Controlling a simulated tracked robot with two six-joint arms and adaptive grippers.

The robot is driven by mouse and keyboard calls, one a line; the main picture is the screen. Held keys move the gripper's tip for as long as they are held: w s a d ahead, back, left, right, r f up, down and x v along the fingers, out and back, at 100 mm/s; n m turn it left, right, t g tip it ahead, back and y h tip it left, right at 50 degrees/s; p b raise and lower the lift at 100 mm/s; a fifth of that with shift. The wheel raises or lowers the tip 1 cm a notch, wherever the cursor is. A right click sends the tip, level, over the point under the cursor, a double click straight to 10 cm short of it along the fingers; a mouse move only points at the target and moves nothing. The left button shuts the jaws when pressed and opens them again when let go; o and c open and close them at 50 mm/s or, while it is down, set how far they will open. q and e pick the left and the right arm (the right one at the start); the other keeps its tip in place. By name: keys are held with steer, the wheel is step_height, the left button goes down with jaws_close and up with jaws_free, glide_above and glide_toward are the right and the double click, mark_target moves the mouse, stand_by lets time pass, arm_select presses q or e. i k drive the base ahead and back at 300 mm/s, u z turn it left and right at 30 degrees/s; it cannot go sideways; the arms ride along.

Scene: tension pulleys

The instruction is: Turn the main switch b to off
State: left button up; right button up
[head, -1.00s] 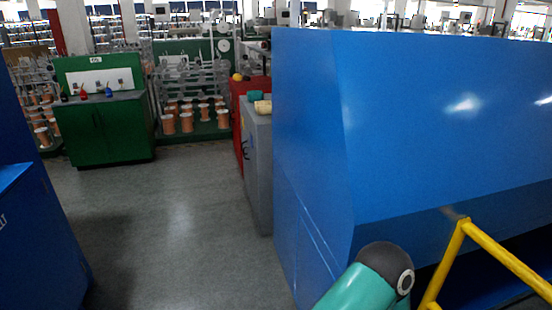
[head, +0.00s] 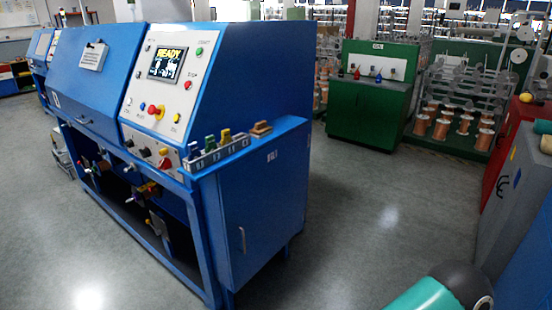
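A blue machine has a light control panel (head: 150,120) with a lit screen (head: 167,64) reading "READY". A red knob on a yellow base (head: 155,111) sits below the screen. Lower on the panel are black knobs (head: 145,152) and another red knob (head: 164,163). The labels are too small to read, so I cannot tell which of these, if any, is main switch b. Neither gripper is in view. A teal and black link of my own arm shows at the bottom right, well apart from the panel.
A labelled rack (head: 222,150) with coloured pieces sits on the blue side cabinet (head: 255,205). A green cabinet (head: 368,112) and copper spools (head: 442,130) stand behind. Grey and red cabinets (head: 503,205) line the right. Open grey floor (head: 375,220) lies between.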

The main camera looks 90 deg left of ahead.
mark_target(166, 164)
steer(key=u, duration=0.35)
steer(key=i, duration=0.25)
steer(key=u, duration=2.3)
steer(key=i, duration=0.25)
steer(key=u, duration=1.6)
steer(key=k, duration=0.5)
steer(key=u, duration=0.45)
steer(key=i, duration=1.55)
steer(key=z, duration=0.45)
